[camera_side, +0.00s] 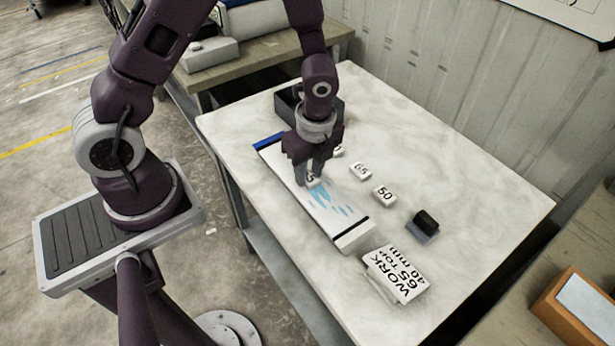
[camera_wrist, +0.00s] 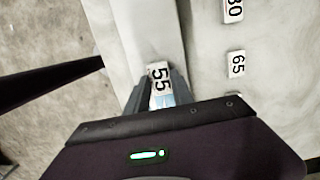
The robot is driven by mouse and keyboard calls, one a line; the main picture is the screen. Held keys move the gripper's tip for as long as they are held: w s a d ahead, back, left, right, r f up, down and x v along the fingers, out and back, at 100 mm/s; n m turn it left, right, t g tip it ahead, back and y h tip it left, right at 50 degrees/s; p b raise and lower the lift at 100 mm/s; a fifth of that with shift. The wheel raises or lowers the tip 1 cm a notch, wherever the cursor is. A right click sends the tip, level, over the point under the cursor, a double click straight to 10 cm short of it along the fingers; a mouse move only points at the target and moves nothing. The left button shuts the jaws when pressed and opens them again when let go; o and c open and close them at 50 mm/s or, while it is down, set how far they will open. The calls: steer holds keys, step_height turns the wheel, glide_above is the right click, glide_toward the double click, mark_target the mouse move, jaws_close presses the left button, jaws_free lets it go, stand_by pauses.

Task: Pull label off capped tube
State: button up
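Loose labels 65 (camera_side: 361,171) and 50 (camera_side: 384,195) lie right of the tube. A small black block (camera_side: 424,226) and a dark open box (camera_side: 289,101) are also on the table (camera_side: 460,190). The right side is clear.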

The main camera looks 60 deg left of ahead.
mark_target(309, 177)
jaws_close()
steer(key=shift+o, duration=0.9)
jaws_free()
jaws_close()
steer(key=shift+r, duration=0.1)
steer(key=shift+r, duration=3.7)
